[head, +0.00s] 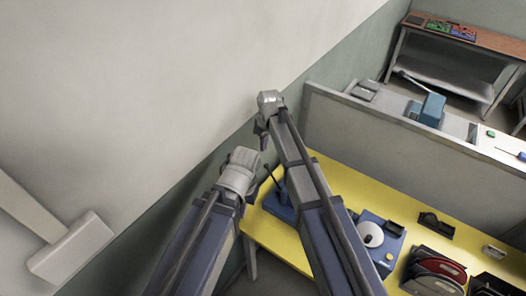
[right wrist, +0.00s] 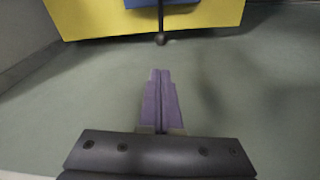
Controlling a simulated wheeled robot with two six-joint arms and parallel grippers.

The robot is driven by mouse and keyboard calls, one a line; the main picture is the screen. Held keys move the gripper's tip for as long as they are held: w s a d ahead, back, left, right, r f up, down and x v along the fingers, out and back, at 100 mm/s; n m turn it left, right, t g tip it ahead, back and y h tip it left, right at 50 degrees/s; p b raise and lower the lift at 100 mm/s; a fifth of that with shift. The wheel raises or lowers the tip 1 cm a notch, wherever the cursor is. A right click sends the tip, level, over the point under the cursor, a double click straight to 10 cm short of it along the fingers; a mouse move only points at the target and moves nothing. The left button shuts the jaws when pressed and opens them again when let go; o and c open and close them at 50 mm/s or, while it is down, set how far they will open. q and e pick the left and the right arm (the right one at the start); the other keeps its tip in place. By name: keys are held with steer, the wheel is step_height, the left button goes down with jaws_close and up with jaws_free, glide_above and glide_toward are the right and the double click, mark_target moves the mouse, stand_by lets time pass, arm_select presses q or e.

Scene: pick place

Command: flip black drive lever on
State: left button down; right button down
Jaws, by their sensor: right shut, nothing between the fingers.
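The black drive lever (head: 274,179) stands tilted on a blue base (head: 279,210) at the left end of the yellow table. In the right wrist view its black knob (right wrist: 160,39) hangs past the table's edge, just beyond my fingertips, with a visible gap. My right gripper (head: 264,143) is shut and empty; its purple fingers (right wrist: 160,74) point toward the lever in the right wrist view. In the head view it is near the wall, above and left of the lever. The lever's lower part is partly hidden by my right arm.
The yellow table (head: 257,226) also carries a blue device with a white dial (head: 371,234), a black holder (head: 436,225) and a red-and-black item (head: 436,270). The wall (head: 150,80) runs close to my grippers. A grey partition (head: 390,140) stands behind the table.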

step_height(320, 180, down, 10)
steer(key=w+b, duration=0.1)
steer(key=b, duration=0.8)
steer(key=shift+a+r, duration=0.2)
steer(key=shift+a, duration=0.15)
steer(key=shift+r, duration=0.1)
steer(key=shift+s+d+r+y, duration=0.3)
steer(key=shift+d+y, duration=0.1)
steer(key=shift+d, duration=0.05)
steer(key=shift+s+d+r+t+y, duration=0.45)
steer(key=shift+s+d+t+y, duration=0.2)
steer(key=shift+d, duration=0.2)
steer(key=s+d+r+t+y+b, duration=0.1)
steer(key=s+d+t+y+b, duration=0.1)
steer(key=d, duration=0.4)
steer(key=s+t+y, duration=0.1)
steer(key=s, duration=0.1)
steer(key=shift+s+d+r+y+b, duration=0.25)
steer(key=shift+s+r+y+b, duration=0.05)
steer(key=shift+y+b, duration=0.05)
